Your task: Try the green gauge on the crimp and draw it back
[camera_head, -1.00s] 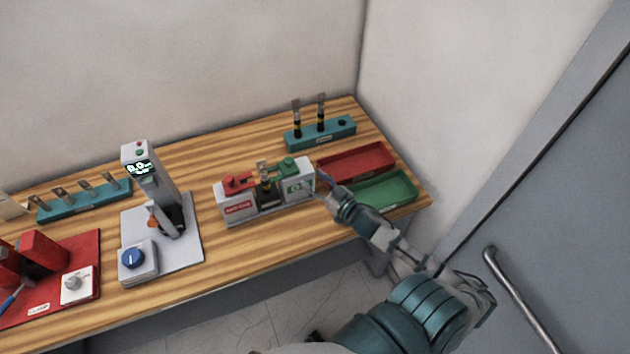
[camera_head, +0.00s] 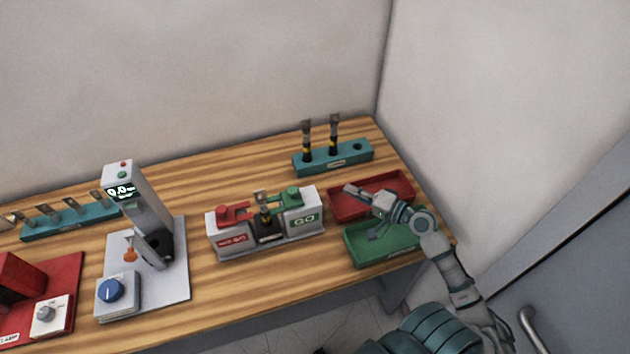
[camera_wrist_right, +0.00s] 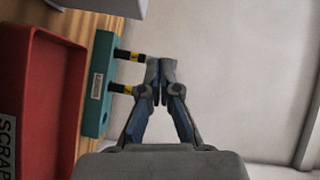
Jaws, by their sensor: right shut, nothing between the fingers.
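The go/no-go gauge fixture (camera_head: 266,238) stands at the middle of the bench. Its green gauge (camera_head: 292,195) sits on top of the right block, which is marked GO. A red gauge (camera_head: 235,212) sits on the left block. A crimped lug with a dark, yellow-banded sleeve (camera_head: 264,211) stands upright between the blocks. Whether either gauge touches it is too small to tell. My right gripper (camera_head: 349,189) is shut and empty, over the trays to the right of the fixture. Its closed fingers also show in the right wrist view (camera_wrist_right: 160,75). My left gripper is out of view.
The red scrap tray (camera_head: 405,181) and green tray (camera_head: 352,248) lie below my right arm. A teal rack (camera_head: 352,158) behind holds two upright banded lugs. A grey test stand (camera_head: 177,283) is left of the fixture. Walls close in behind and right.

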